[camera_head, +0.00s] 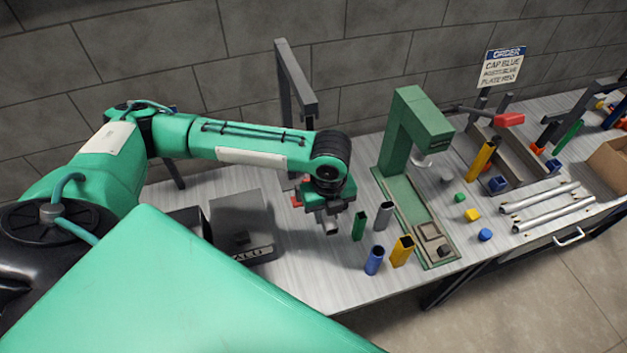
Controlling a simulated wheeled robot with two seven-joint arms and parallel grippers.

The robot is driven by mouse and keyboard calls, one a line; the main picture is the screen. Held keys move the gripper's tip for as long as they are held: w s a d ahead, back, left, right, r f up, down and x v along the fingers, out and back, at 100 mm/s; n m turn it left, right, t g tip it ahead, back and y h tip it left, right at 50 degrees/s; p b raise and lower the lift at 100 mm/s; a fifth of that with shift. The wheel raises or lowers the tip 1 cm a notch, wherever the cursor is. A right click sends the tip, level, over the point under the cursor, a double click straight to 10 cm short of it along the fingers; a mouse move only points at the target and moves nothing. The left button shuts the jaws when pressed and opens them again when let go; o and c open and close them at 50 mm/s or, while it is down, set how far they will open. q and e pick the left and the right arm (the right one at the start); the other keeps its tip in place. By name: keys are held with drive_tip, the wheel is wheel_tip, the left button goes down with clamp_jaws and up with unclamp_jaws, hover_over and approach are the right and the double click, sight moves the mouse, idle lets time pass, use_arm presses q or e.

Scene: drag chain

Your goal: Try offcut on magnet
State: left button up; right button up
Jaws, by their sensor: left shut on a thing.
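My left gripper (327,208) points down over the middle of the table, just left of the standing tube offcuts. It is shut on a small grey piece (329,224), which looks like an offcut; the jaws partly cover it. A green offcut (359,226), a grey one (383,216), a blue one (374,260) and a yellow one (402,251) stand upright to its right. A dark grey post with an overhanging arm (297,80) stands behind the gripper. A small red part (296,201) shows beside the gripper. I cannot tell which part is the magnet. My right gripper is out of view.
A green press (396,140) stands right of the offcuts. Farther right are a red-handled fixture (508,119), small coloured caps, two silver rails (540,197) and a cardboard box (610,160). A grey tray (240,215) lies left. An order sign (502,67) stands behind.

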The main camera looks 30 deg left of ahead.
use_arm(q)
drive_tip(key=shift+s+d+r, duration=0.1)
drive_tip(key=shift+s+d, duration=0.3)
drive_tip(key=shift+d, duration=0.05)
idle(0.8)
